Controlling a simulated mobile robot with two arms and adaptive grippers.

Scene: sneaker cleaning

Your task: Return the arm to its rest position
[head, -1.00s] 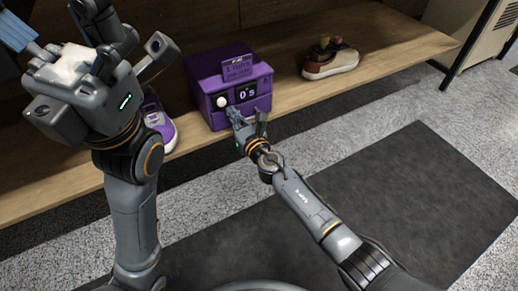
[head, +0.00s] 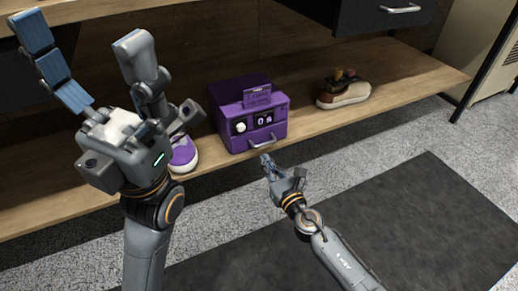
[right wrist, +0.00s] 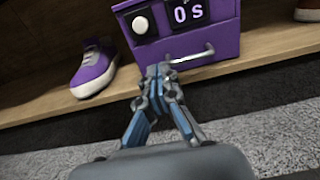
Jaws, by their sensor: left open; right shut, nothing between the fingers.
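My right gripper (head: 268,163) is shut and empty, in front of and just below the purple box in the head view. In the right wrist view its fingertips (right wrist: 158,76) are together, overlapping the view of the box's handle; I cannot tell whether they touch it. My left gripper (head: 92,72) is open and raised at the left, its blue-padded finger pointing up, with nothing between its fingers. The purple box (head: 236,113) stands on the wooden shelf, with a white button, a display reading "0 s" and a metal handle. It also shows in the right wrist view (right wrist: 222,42).
A purple sneaker (head: 183,153) stands on the shelf left of the box, partly hidden by my left arm. A brown and white sneaker (head: 343,93) stands to the right. The shelf (head: 415,72) edge runs across. A dark mat (head: 420,215) lies on the floor.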

